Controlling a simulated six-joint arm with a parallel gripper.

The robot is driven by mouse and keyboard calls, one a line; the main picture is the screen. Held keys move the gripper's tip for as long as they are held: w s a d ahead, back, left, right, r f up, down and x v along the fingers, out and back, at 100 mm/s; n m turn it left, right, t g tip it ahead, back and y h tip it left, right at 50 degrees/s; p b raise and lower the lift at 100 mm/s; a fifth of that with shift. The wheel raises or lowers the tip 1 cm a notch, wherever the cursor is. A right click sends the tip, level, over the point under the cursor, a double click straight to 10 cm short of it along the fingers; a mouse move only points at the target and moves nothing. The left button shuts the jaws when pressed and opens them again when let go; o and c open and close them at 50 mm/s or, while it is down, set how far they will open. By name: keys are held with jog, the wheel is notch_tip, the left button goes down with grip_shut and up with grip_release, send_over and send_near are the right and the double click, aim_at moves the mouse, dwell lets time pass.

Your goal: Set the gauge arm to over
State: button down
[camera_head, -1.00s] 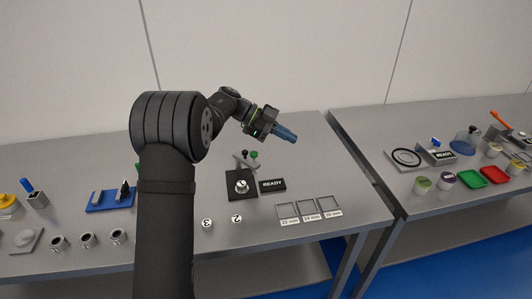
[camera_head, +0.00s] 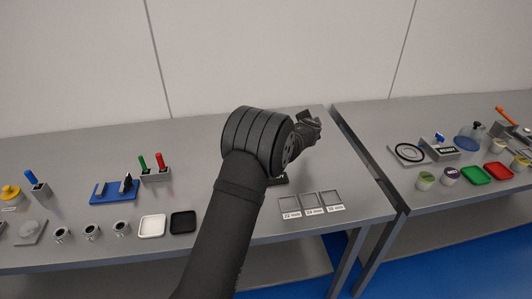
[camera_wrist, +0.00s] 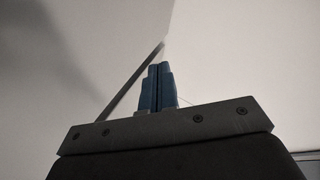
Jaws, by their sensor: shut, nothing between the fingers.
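My gripper (camera_head: 310,122) is raised over the back right part of the middle table in the head view. Its fingers are hard to make out there. In the wrist view the two blue fingers (camera_wrist: 157,86) are together with nothing between them, against pale wall. The gauge arm does not show; my arm covers most of its place. Only a dark edge of the small display block (camera_head: 281,181) shows beside my arm, and its text cannot be read. The setting of the gauge arm cannot be told.
Three marked square trays (camera_head: 309,203) lie at the table's front right. A blue holder (camera_head: 112,192), a white tray (camera_head: 152,226) and a black tray (camera_head: 183,222) are left of my arm. A gap (camera_head: 375,165) separates the right table, which holds several items.

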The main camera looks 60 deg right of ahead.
jog(key=a+n+t+y, duration=0.1)
jog(key=a+t, duration=0.1)
jog(key=a+f+n+t+y, duration=0.1)
jog(key=a+t+y, duration=0.1)
jog(key=t, duration=0.1)
jog(key=a+n+t+y, duration=0.2)
jog(key=t, duration=0.1)
jog(key=shift+s+a+f, duration=0.15)
jog(key=shift+s+f, duration=0.05)
jog(key=shift+f, duration=0.2)
jog(key=s+a+r+n+t+y, duration=0.1)
jog(key=s+a+n+t+y, duration=0.4)
jog(key=a+y, duration=0.55)
jog(key=w+a+m+h, duration=0.1)
jog(key=w+a, duration=0.5)
jog(key=w, duration=0.3)
jog(key=shift+h, duration=0.35)
